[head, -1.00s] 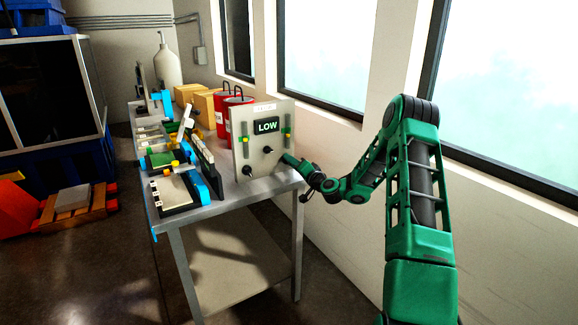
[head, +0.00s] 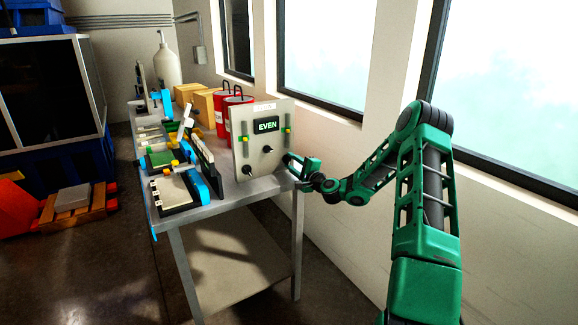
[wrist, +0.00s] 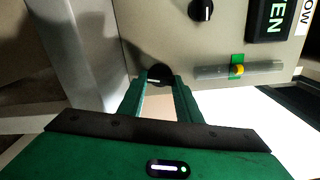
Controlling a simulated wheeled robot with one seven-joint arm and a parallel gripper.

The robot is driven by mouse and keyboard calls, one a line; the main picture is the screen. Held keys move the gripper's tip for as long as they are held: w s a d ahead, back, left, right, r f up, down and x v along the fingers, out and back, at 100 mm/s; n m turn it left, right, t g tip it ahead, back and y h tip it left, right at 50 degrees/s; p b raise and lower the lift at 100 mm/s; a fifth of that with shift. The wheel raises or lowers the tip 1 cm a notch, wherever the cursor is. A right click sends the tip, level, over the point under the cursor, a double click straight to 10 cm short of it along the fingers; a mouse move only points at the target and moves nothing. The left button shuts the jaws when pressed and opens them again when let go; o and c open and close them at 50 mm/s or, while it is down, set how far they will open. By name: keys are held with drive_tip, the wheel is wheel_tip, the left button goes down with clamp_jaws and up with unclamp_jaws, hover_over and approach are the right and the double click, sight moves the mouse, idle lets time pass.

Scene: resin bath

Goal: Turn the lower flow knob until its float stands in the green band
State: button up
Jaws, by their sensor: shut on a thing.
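The flow panel (head: 240,158) stands upright at the bench's near end. Its display (head: 266,125) reads EVEN. My gripper (wrist: 160,82) is shut on a dark round knob (wrist: 159,72) low on the panel's right side; in the head view my gripper hides this knob. In the wrist view, where the panel appears turned sideways, the right gauge (wrist: 210,71) shows a yellow float (wrist: 239,69) at the green band (wrist: 236,59). The left gauge (head: 245,152) also has a yellow float. Two other black knobs are the middle one (head: 267,149) and the lower left one (head: 249,171).
Red canisters (head: 222,104) stand behind the panel. Trays and blue-edged fixtures (head: 178,190) lie to its left on the metal bench (head: 225,195). The window wall is close on the right of my arm. The floor in front of the bench is clear.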

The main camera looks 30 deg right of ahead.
drive_tip(key=shift+d+f+m, duration=0.15)
drive_tip(key=shift+f+m, duration=0.05)
drive_tip(key=shift+m, duration=0.3)
drive_tip(key=o, duration=1)
drive_tip(key=shift+f, duration=0.1)
drive_tip(key=shift+o, duration=0.2)
drive_tip(key=s, duration=1)
drive_tip(key=shift+s, duration=0.35)
drive_tip(key=shift+d, duration=0.1)
